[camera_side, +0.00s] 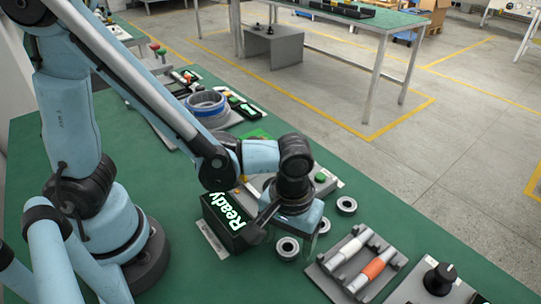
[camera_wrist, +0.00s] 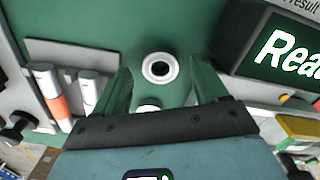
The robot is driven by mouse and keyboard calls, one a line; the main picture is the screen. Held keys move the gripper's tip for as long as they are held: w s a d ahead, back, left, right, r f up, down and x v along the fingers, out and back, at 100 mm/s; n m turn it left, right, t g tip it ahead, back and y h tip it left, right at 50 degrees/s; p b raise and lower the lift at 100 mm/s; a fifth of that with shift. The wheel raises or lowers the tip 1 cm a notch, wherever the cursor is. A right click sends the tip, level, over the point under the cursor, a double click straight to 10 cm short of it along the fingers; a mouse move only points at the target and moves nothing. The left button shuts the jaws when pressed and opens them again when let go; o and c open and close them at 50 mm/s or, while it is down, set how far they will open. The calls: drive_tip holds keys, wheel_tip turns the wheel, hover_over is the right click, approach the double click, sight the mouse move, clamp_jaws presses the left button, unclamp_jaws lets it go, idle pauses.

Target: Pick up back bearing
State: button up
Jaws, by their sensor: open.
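Bearings are small metal rings on the green table. In the side view one bearing (camera_side: 287,248) lies just below my gripper (camera_side: 300,232), a second bearing (camera_side: 346,205) lies to its right and farther back, and a third bearing (camera_side: 324,226) is partly hidden beside the gripper. I cannot tell for sure which is the back bearing. In the wrist view my gripper (camera_wrist: 163,82) is open, with a finger on each side and nothing held. One ring (camera_wrist: 160,68) shows whole between the fingers; another (camera_wrist: 148,105) is partly covered by the gripper body.
A display reading "Ready" (camera_side: 228,215) stands close to the left of the gripper. A blue ring-shaped part (camera_side: 206,104) sits farther back.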

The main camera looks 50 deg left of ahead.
drive_tip(key=shift+f, duration=0.6)
drive_tip(key=c, duration=1.2)
drive_tip(key=shift+r, duration=0.1)
